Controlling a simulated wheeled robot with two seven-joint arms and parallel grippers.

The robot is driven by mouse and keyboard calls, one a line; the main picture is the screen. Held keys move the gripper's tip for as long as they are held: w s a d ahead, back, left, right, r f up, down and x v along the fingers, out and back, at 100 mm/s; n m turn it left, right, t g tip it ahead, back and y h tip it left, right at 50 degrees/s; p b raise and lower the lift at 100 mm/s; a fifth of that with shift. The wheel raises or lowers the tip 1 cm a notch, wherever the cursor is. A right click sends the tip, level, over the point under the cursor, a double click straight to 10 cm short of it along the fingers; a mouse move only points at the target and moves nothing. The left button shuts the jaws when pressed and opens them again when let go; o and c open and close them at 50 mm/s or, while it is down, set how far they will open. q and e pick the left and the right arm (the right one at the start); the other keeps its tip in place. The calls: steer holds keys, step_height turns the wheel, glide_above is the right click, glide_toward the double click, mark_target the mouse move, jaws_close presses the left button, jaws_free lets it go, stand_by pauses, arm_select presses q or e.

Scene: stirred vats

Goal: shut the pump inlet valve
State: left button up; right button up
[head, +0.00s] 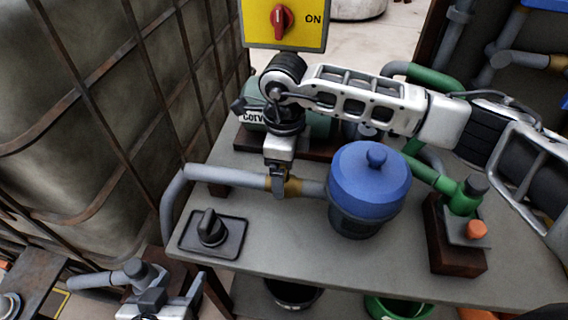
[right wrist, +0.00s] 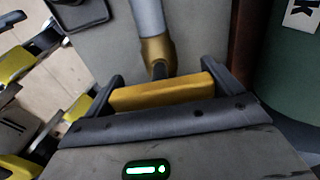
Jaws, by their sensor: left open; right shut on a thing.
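A brass valve (head: 293,187) sits in the grey pipe leading to a blue-lidded pump or vessel (head: 369,185). My right gripper (head: 279,182) comes down over the valve from above. In the right wrist view, the valve's brass body (right wrist: 157,50) and its yellow handle (right wrist: 160,92) show. The right gripper (right wrist: 160,88) is shut on this handle, one finger at each end. The handle lies roughly across the visible pipe; its far side is hidden. My left gripper (head: 172,300) is open and empty at the lower left, below the table's level.
A black rotary knob (head: 211,228) on a plate stands on the grey table (head: 300,255) left of the pump. A yellow ON switch box (head: 284,24) stands behind. Green piping with an orange button (head: 477,229) is at right. A caged tank (head: 90,110) fills the left.

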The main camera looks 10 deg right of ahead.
stand_by(0.4)
steer(key=o, duration=0.7)
step_height(320, 180, up, 16)
steer(key=shift+b, duration=0.35)
